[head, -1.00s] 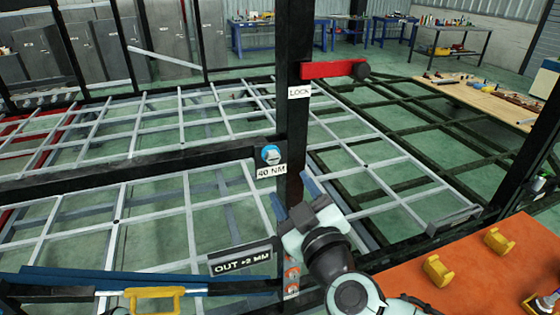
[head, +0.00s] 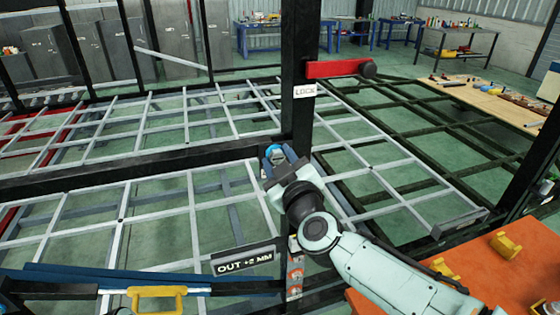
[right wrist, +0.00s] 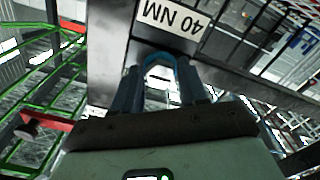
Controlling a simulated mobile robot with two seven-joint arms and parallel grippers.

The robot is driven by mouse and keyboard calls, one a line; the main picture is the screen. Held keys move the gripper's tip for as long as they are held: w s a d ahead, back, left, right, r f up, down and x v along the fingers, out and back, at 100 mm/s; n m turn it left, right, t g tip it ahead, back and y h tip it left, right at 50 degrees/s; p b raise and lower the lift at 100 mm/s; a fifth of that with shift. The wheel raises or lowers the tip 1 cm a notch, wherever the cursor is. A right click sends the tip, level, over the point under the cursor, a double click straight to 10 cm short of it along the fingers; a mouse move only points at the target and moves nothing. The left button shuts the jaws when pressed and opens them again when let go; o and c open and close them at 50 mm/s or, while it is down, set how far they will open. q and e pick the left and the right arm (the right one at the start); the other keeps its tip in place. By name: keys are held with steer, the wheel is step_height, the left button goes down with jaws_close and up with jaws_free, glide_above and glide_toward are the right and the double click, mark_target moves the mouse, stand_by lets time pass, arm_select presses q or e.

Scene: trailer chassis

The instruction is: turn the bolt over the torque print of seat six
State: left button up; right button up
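The bolt (head: 275,152) has a grey head on a round blue print, on the black post. In the right wrist view the blue print (right wrist: 158,57) shows as an arc around the pale bolt head (right wrist: 159,75). The label "40 NM" (right wrist: 172,20) is upside down there; in the head view my gripper hides it. My right gripper (head: 276,168) is right at the bolt. In the right wrist view its two fingers (right wrist: 160,82) stand apart, one on each side of the bolt head; I cannot tell whether they touch it.
A red lever (head: 335,68) with a dark knob sticks out right, above the "LOCK" label (head: 304,91). An "OUT +2 MM" plate (head: 244,260) and a yellow handle (head: 157,298) are below. An orange table (head: 525,275) with yellow blocks stands at the right.

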steer(key=c, duration=0.6)
steer(key=shift+c, duration=0.2)
steer(key=shift+m, duration=0.3)
